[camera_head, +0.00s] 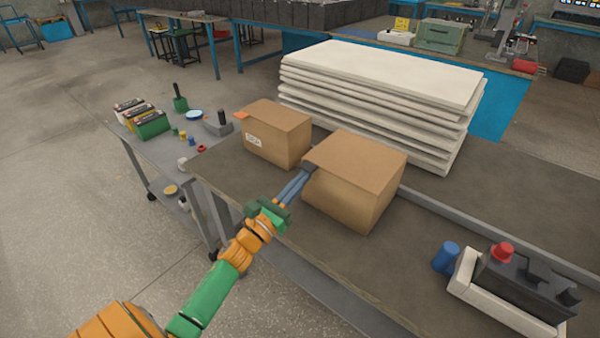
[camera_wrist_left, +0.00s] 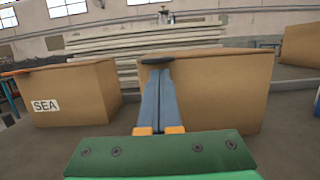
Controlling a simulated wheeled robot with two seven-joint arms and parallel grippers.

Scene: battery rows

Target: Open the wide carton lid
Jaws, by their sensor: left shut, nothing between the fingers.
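The wide carton (camera_head: 352,185) is a plain brown box with a flat, shut lid (camera_head: 360,158). A dark tab (camera_head: 309,167) sticks out at the lid's left edge. The carton also shows in the left wrist view (camera_wrist_left: 225,95), with the dark tab (camera_wrist_left: 157,59) at its top edge. My left gripper (camera_head: 303,174) is shut and empty, its blue fingers pointing at the tab. In the left wrist view the fingertips (camera_wrist_left: 158,71) appear just below the tab; whether they touch it I cannot tell. My right gripper is not in view.
A smaller carton (camera_head: 275,137) with a SEA label and orange tab stands to the left. White stacked boards (camera_head: 380,90) lie behind. A blue cylinder (camera_head: 446,257) and a black device with a red knob (camera_head: 520,280) are at right. Batteries (camera_head: 150,125) stand on the left cart.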

